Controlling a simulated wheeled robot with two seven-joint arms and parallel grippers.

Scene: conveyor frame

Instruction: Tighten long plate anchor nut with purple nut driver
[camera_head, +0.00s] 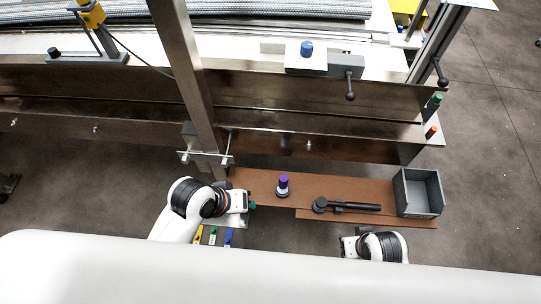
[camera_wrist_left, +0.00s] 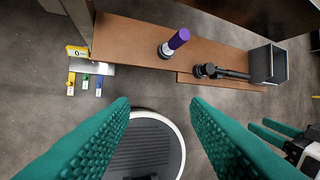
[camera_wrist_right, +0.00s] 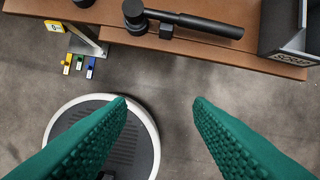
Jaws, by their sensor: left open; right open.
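The purple nut driver (camera_head: 283,181) stands upright in a dark round holder on the brown shelf. It also shows in the left wrist view (camera_wrist_left: 179,39). A metal plate with bolt ends (camera_head: 206,157) crosses the foot of the steel post; I cannot tell which nut on it is the anchor nut. My left gripper (camera_head: 252,204) is open and empty, left of the driver and in front of the shelf; its green fingers spread in its wrist view (camera_wrist_left: 158,102). My right gripper (camera_wrist_right: 160,101) is open and empty, in front of the shelf's right part.
A black handled tool (camera_head: 348,206) lies on the shelf (camera_head: 255,182), right of the driver. A grey bin (camera_head: 418,193) stands at the right end. Yellow, green and blue tagged items (camera_wrist_right: 78,66) hang left of the shelf. The steel post (camera_head: 183,70) rises beside it.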

